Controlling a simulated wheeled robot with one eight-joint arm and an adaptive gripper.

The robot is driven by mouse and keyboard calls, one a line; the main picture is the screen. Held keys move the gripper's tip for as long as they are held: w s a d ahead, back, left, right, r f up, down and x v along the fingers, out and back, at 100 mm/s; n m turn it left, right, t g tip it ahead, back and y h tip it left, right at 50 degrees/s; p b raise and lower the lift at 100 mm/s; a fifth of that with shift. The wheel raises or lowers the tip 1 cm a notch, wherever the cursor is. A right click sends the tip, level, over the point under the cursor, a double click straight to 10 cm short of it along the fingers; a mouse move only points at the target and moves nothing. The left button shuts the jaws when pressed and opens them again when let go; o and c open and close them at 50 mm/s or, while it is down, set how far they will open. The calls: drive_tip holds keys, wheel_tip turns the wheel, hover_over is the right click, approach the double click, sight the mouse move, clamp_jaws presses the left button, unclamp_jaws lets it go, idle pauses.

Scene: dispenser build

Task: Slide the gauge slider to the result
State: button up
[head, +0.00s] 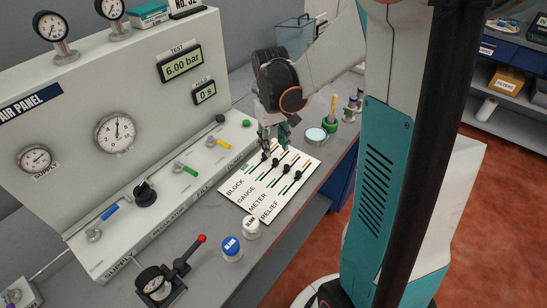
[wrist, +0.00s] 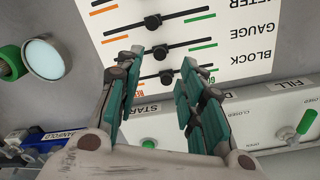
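The white slider panel (head: 243,205) lies on the bench with rows lettered BLOCK, GAUGE, METER and RELIEF. In the wrist view the panel (wrist: 232,50) appears upside down. The dark gauge slider knob (wrist: 160,52) sits near mid-track, between an orange end at left and a green end at right. The block knob (wrist: 165,77) is just below it, the meter knob (wrist: 152,20) above. My gripper (wrist: 158,62) is open, its teal fingers on either side of the gauge and block knobs. In the head view my gripper (head: 272,143) is over the panel's far end. Contact cannot be told.
The air panel's TEST display (head: 181,64) reads 6.00 bar and the lower display (head: 205,92) 0 s. A valve strip (head: 170,200) runs along the panel's left. Capped jars (head: 232,248) stand in front.

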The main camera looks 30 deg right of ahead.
sight(275, 159)
drive_tip(key=shift+d+f+b, duration=0.15)
drive_tip(key=shift+f+b, duration=0.55)
drive_tip(key=shift+f, duration=2.1)
drive_tip(key=shift+c, duration=0.3)
clamp_jaws()
